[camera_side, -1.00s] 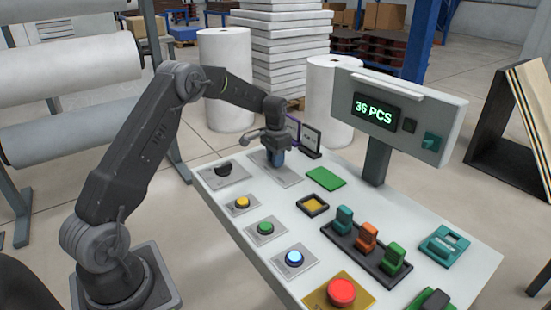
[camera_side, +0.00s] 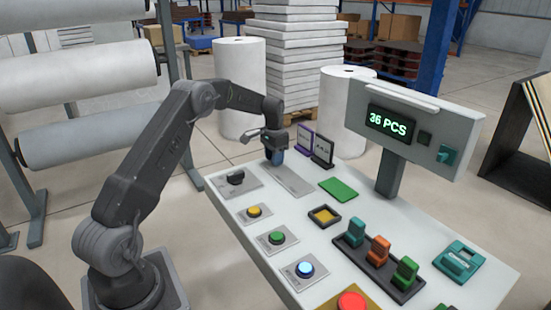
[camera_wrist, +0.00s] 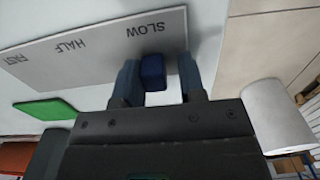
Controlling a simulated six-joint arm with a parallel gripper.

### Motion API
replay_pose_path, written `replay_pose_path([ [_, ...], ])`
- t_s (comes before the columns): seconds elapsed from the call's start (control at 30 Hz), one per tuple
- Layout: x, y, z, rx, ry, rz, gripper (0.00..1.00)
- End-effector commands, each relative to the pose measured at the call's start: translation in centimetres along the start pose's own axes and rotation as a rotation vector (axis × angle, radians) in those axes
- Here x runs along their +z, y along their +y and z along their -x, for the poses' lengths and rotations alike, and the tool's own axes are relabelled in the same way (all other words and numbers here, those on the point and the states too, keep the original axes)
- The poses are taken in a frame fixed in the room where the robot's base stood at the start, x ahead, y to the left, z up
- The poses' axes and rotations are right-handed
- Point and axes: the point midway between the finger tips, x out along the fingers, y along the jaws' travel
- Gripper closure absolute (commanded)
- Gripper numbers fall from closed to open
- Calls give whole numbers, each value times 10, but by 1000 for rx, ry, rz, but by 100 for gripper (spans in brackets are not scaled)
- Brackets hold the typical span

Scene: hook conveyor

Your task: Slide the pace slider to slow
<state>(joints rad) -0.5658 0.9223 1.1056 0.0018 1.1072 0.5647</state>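The pace slider's grey plate (camera_wrist: 90,48) reads FAST, HALF and SLOW, upside down in the wrist view. Its dark blue knob (camera_wrist: 153,72) is beside the SLOW label. My gripper (camera_wrist: 162,85) has one blue finger on each side of the knob. The left finger is close against the knob, though contact is unclear; a gap shows on the right. In the side view my gripper (camera_side: 275,155) is low over the far end of the slider plate (camera_side: 293,180), and the knob cannot be told from the fingers there.
A dark rotary knob (camera_side: 236,178), a yellow button (camera_side: 254,211) and a green pad (camera_side: 338,189) are near the slider. Two small upright signs (camera_side: 315,147) stand close behind and right of my gripper. The display (camera_side: 391,124) reads 36 PCS.

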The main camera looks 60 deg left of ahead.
Motion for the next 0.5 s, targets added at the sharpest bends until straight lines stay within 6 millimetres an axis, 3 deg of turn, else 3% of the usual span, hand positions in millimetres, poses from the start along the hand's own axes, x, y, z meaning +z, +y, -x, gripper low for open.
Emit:
replay_pose_path([
  [0.13, 0, 0, 0, 1, 0, 1, 51],
  [0.37, 0, 2, 1, 3, -3, 0, 51],
  [0.5, 0, 1, 12, 2, -1, 0, 51],
])
